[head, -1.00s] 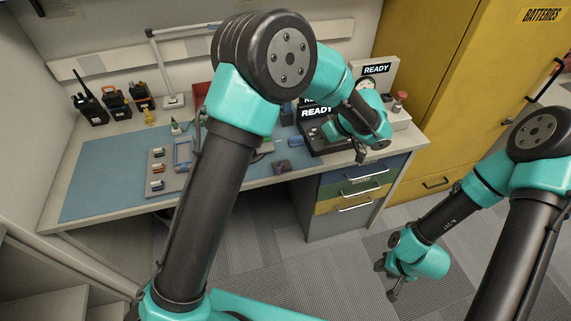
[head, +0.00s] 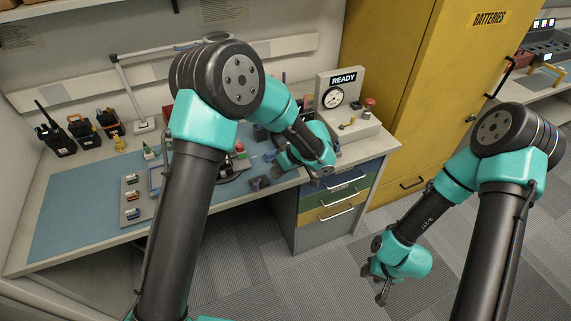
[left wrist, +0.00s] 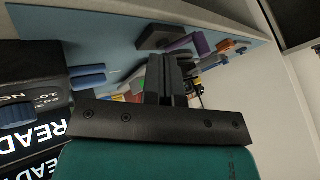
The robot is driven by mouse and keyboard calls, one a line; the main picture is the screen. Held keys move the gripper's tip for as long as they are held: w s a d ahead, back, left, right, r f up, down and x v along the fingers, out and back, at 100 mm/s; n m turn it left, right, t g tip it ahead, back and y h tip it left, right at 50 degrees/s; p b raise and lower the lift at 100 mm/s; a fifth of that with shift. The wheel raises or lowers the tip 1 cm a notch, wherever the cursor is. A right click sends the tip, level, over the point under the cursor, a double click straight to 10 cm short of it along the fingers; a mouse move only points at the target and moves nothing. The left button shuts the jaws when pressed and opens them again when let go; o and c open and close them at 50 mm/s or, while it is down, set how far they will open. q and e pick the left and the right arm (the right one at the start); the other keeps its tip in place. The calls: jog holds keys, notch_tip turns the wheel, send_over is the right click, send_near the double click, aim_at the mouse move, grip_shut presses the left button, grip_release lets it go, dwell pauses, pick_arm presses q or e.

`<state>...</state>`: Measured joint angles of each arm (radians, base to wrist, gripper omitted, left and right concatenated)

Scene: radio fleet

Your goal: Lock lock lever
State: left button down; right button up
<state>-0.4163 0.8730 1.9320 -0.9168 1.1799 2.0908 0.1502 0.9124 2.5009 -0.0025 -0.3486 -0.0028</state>
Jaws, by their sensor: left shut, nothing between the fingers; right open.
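My right gripper (head: 378,287) is open, low over the floor in front of the drawers, holding nothing.
Black READY units (left wrist: 30,125) stand close to the left gripper; my arm hides them in the head view. Radios (head: 56,138) stand far left. Drawers (head: 338,200) are below; a yellow cabinet (head: 420,90) is right. The blue mat (head: 75,210) is clear at left.

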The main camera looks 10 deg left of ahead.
aim_at(258, 182)
pick_arm(q)
jog(key=shift+s+a+f, duration=0.25)
jog(key=shift+s+a, duration=0.55)
jog(key=shift+a, duration=0.1)
jog(key=shift+s+a+f, duration=0.25)
jog(key=shift+s+a, duration=0.5)
jog(key=shift+a, duration=0.15)
